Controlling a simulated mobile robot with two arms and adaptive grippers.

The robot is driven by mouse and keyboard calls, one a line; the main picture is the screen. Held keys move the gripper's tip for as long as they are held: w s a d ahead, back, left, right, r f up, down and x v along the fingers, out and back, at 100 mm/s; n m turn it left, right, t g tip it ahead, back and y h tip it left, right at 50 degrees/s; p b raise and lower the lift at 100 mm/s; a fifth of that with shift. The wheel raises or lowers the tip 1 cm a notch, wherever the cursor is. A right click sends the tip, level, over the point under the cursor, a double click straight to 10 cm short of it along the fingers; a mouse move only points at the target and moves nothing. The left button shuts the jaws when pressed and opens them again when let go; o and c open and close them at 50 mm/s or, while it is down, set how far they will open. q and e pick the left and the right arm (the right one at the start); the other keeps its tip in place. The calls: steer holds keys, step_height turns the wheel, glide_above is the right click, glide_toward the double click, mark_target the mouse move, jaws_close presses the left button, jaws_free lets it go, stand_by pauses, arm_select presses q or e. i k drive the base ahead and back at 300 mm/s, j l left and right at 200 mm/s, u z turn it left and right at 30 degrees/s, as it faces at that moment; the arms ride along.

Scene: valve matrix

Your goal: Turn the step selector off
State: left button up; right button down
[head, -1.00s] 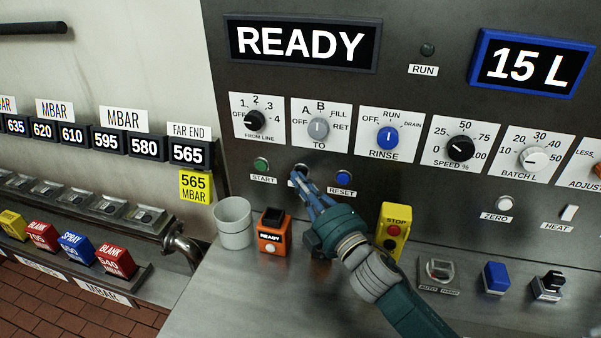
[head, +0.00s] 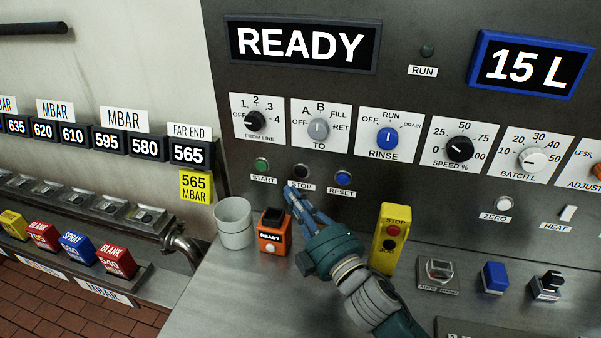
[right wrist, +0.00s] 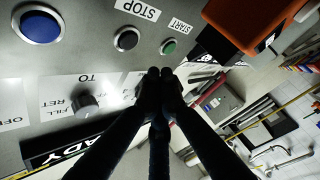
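No knob in view is labelled "step". The rotary knobs on the panel are the black FROM LINE knob (head: 253,122), which seems to point toward OFF, the grey TO knob (head: 318,129), the blue RINSE knob (head: 387,138), the SPEED knob (head: 459,149) and the BATCH knob (head: 533,159). The TO knob also shows in the right wrist view (right wrist: 87,105). My right gripper (head: 292,193) is just below the STOP button (head: 301,172), apart from the knobs. Its fingers look closed together and empty in the right wrist view (right wrist: 161,78). My left gripper is not in view.
START (head: 262,164) and RESET (head: 343,178) buttons flank STOP. The display reads READY (head: 301,44).

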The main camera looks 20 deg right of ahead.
mark_target(387, 139)
steer(key=k, duration=1.5)
